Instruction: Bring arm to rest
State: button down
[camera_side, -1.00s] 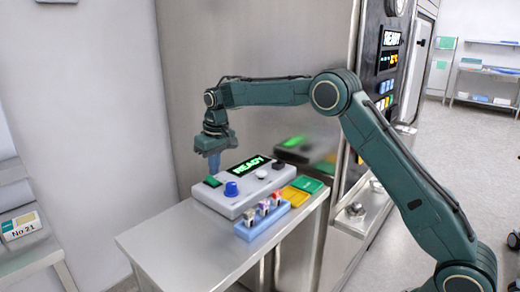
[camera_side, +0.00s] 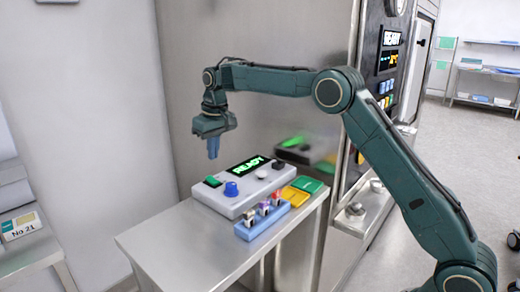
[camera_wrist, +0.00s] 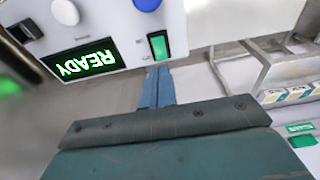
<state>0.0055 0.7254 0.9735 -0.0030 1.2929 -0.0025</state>
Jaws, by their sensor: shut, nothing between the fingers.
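My gripper (camera_side: 213,147) hangs pointing down above the left end of the control box (camera_side: 225,205), apart from it. Its blue fingers are shut with nothing between them; they also show in the wrist view (camera_wrist: 157,88). The box has a lit green READY display (camera_side: 248,166), a green switch (camera_side: 212,181), a blue knob (camera_side: 231,188) and a white knob (camera_side: 261,173). In the wrist view the READY display (camera_wrist: 85,63) and the lit green switch (camera_wrist: 158,45) show beyond the fingers.
A blue rack (camera_side: 262,222) with several small items stands before the box on the metal table (camera_side: 165,245). Yellow (camera_side: 293,196) and green (camera_side: 308,184) pads lie at its right. A steel wall stands close behind. The table's front left is clear.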

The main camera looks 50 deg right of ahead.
dwell(0.3)
jog(key=s+r+t, duration=0.1)
jog(key=s+r, duration=0.5)
jog(key=s, duration=0.5)
jog(key=s+r+t, duration=0.1)
jog(key=s+r, duration=0.4)
jog(key=s, duration=0.6)
jog(key=s+f+t, duration=0.1)
jog(key=s+f, duration=0.2)
jog(key=s, duration=0.7)
jog(key=s+f, duration=0.4)
jog(key=s, duration=0.7)
jog(key=shift+a+t, duration=0.15)
jog(key=shift+t, duration=0.25)
